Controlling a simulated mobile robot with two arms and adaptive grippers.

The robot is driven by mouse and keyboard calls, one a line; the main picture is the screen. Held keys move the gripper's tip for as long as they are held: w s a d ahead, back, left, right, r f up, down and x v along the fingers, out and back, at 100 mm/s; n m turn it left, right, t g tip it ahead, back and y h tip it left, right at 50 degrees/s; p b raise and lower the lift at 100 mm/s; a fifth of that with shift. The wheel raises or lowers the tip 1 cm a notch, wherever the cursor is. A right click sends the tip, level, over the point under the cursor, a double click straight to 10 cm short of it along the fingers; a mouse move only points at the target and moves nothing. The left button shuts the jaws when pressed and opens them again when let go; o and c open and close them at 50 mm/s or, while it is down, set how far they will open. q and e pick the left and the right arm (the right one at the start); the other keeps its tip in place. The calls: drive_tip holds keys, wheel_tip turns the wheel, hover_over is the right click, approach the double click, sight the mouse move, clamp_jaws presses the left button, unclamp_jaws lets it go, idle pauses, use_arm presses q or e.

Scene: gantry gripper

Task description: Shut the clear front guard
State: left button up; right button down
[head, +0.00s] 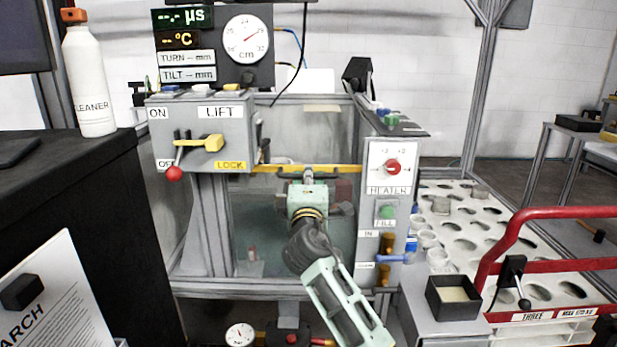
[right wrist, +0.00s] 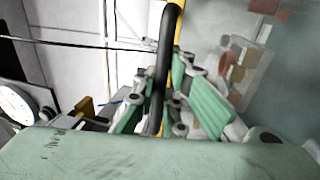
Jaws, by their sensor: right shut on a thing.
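The clear front guard (head: 285,235) is a see-through panel across the front of the grey machine. Its yellow top edge (head: 262,169) runs level between the LIFT box and the HEATER panel, well below the machine's top. A dark handle bar (head: 283,175) sits along that edge. My right gripper (head: 308,178) reaches up from below and is shut on the handle. The right wrist view shows the dark handle (right wrist: 168,60) between the green fingers (right wrist: 163,108), beside the yellow edge (right wrist: 178,18). The fingertips are partly hidden. My left gripper is not in view.
The LIFT box (head: 185,118) with a yellow LOCK lever (head: 212,142) and red-knobbed lever (head: 174,173) stands at left. The HEATER panel (head: 381,157) stands at right. A holed white rack (head: 470,235) with a red handle (head: 490,260) and a cleaner bottle (head: 88,75) flank the machine.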

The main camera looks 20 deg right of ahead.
drive_tip(key=shift+r, duration=0.25)
drive_tip(key=c, duration=2.2)
unclamp_jaws()
drive_tip(key=shift+o, duration=0.6)
drive_tip(key=shift+s+r, duration=0.1)
drive_tip(key=v, duration=1.2)
drive_tip(key=shift+f, duration=0.2)
